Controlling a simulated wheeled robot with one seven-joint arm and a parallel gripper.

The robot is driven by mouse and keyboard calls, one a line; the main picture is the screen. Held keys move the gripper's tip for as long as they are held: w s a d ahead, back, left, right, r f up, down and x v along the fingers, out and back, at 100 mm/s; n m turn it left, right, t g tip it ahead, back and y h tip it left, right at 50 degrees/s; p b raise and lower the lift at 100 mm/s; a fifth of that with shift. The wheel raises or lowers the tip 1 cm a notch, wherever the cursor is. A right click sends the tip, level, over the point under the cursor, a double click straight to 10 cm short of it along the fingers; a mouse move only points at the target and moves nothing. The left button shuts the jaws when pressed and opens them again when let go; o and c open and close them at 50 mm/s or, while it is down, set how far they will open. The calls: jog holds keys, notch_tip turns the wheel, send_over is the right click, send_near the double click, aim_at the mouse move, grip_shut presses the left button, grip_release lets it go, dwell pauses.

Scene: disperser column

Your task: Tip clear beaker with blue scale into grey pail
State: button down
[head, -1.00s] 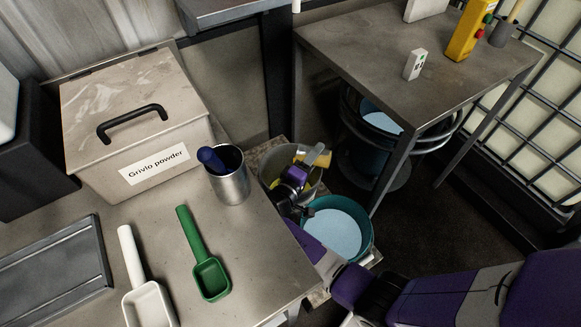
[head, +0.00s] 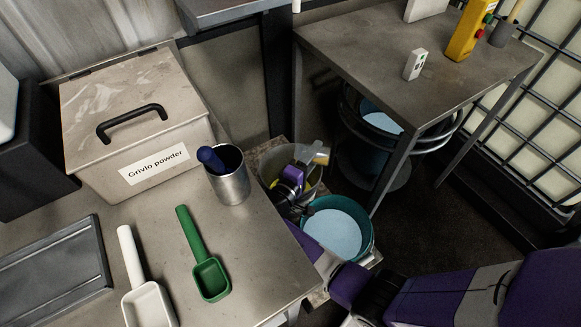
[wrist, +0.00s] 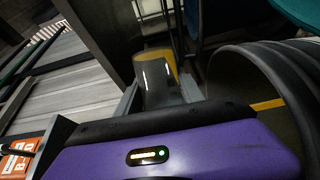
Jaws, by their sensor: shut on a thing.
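The grey pail (head: 268,165) stands low behind the bench, beside the silver beaker's bench corner. My gripper (head: 305,163) is over the pail's mouth and hides much of its inside. It is shut on the clear beaker (head: 316,152), which looks small and pale in the head view. In the wrist view the beaker (wrist: 155,82) sits between the fingers of my gripper (wrist: 158,98), greyish and see-through with yellow at its far side. Its blue scale does not show. Its exact tilt, and whether anything is pouring out, I cannot tell.
A teal bucket (head: 333,232) with pale blue contents stands right beside the grey pail. The bench holds a metal cup (head: 230,182), a green scoop (head: 210,277), a white scoop (head: 148,305) and a powder box (head: 135,130). A table (head: 400,50) stands at the upper right.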

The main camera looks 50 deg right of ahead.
jog(key=shift+w+a+r+n+h, duration=0.15)
jog(key=shift+w+r+n+h, duration=0.2)
jog(key=shift+n, duration=0.45)
jog(key=shift+w+a+r+n+h, duration=0.1)
jog(key=shift+r+n+h, duration=0.25)
jog(key=shift+n, duration=0.45)
dwell(0.5)
jog(key=shift+w+a+r+n+t+h, duration=0.15)
jog(key=shift+w+r+n+t, duration=0.15)
jog(key=shift+n, duration=0.5)
jog(key=shift+w+a+r+n+t+h, duration=0.15)
jog(key=shift+w+r+n+t, duration=0.1)
jog(key=shift+n, duration=0.55)
dwell(0.3)
dwell(0.8)
